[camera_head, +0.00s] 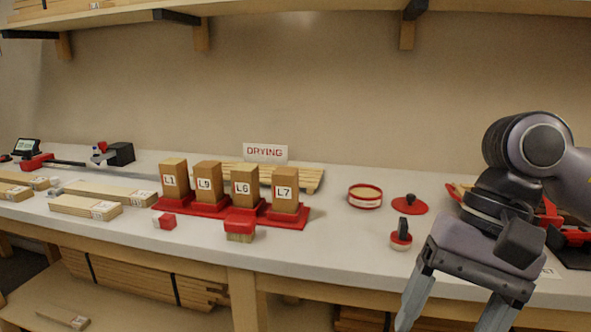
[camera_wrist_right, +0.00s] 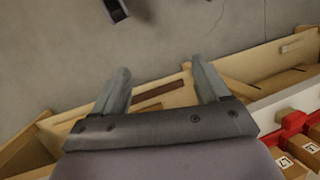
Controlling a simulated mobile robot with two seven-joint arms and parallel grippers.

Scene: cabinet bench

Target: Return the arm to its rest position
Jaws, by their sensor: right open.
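My right gripper (camera_head: 453,312) hangs in front of the bench's front edge at the right of the head view, with its fingers pointing down. The fingers are spread apart with nothing between them. In the right wrist view the open gripper (camera_wrist_right: 160,88) shows over the floor and the bench's wooden lower frame. My right arm hides part of the bench's right end. My left gripper is not in view.
Labelled wooden blocks (camera_head: 207,182) stand on a red base (camera_head: 290,217) mid-bench. A shelf (camera_head: 300,8) runs above.

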